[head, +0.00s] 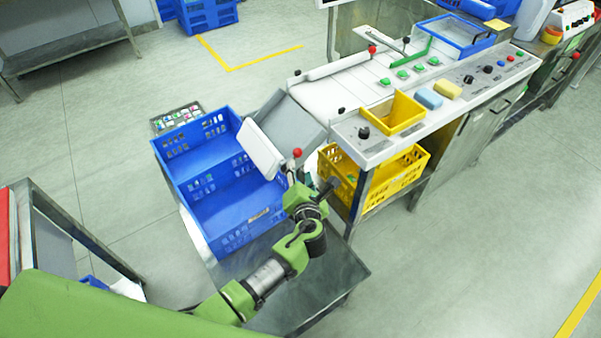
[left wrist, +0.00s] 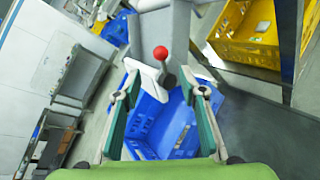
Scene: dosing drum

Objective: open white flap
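The white flap (head: 260,150) is a tilted panel at the lower end of the grey chute (head: 290,120), beside the large blue crate (head: 240,220). A lever with a red knob (head: 297,153) stands at its right side. My left gripper (head: 294,174) is just below the knob. In the left wrist view its two fingers (left wrist: 161,82) are spread apart. The red knob (left wrist: 160,53) shows beyond and between the fingertips, with a white part, seemingly the flap's edge (left wrist: 146,70), beside it. I see no contact. My right gripper is not in view.
A yellow crate (head: 400,172) sits under the control panel (head: 455,95), right of my left gripper. The panel holds a small yellow bin (head: 405,112), a blue sponge and a yellow sponge. A metal table (head: 340,268) lies below my left arm. Open floor lies to the right.

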